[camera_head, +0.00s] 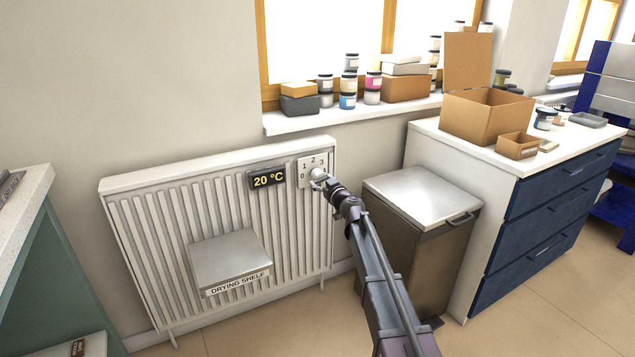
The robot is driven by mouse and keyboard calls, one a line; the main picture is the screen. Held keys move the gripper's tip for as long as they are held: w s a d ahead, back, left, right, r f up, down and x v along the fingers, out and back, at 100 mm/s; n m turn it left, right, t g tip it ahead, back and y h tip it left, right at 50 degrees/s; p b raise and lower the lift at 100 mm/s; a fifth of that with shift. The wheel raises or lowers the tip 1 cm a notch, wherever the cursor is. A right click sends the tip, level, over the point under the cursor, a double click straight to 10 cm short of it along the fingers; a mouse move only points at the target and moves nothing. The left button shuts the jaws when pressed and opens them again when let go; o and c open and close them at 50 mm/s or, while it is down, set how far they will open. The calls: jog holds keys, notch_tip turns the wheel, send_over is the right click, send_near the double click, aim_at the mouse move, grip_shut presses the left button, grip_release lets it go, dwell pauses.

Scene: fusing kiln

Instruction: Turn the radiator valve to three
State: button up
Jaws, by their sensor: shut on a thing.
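The white radiator (155,225) stands against the wall on the left side of the head view. A white plate with numbers (312,162) is fixed near its top right; 0, 1 and 2 can be read. The pale valve knob (317,174) sits at the lower part of this plate. My gripper (322,182) reaches in from the lower right and is shut on the knob. It hides part of the knob and plate, so the knob's setting cannot be read. A dark display (268,179) left of the plate reads 20 °C.
A grey drying shelf (230,258) juts out from the radiator's front. A lidded bin (420,200) stands close to the right of my arm, beside a blue-drawered cabinet (545,215). Jars and boxes line the windowsill (300,122). A counter (25,215) stands at far left.

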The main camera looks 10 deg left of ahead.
jog(key=shift+o, duration=0.7)
jog(key=shift+w+a, duration=0.15)
jog(key=shift+a, duration=0.5)
jog(key=shift+d, duration=0.2)
jog(key=shift+d+r, duration=0.1)
jog(key=shift+c, duration=0.5)
jog(key=m, duration=0.6)
jog(key=shift+r, duration=0.2)
jog(key=m, duration=0.4)
jog(key=shift+r+m+p, duration=0.1)
jog(key=shift+m+p, duration=0.25)
jog(key=shift+m, duration=0.05)
jog(key=m, duration=0.3)
jog(key=shift+w+r+m, duration=0.1)
jog(key=shift+m, duration=0.2)
jog(key=shift+o, duration=0.2)
jog(key=m, duration=0.4)
jog(key=shift+w+d+m, duration=0.1)
jog(key=shift+d+m, duration=0.05)
jog(key=shift+m, duration=0.15)
jog(key=m, duration=0.3)
jog(key=shift+w+d+m, duration=0.1)
jog(key=shift+m, duration=0.2)
jog(key=m, duration=0.4)
jog(key=shift+w+d, duration=0.1)
jog(key=shift+d, duration=0.1)
jog(key=shift+d+m, duration=0.15)
jog(key=shift+m, duration=1.45)
jog(key=shift+w+d, duration=0.1)
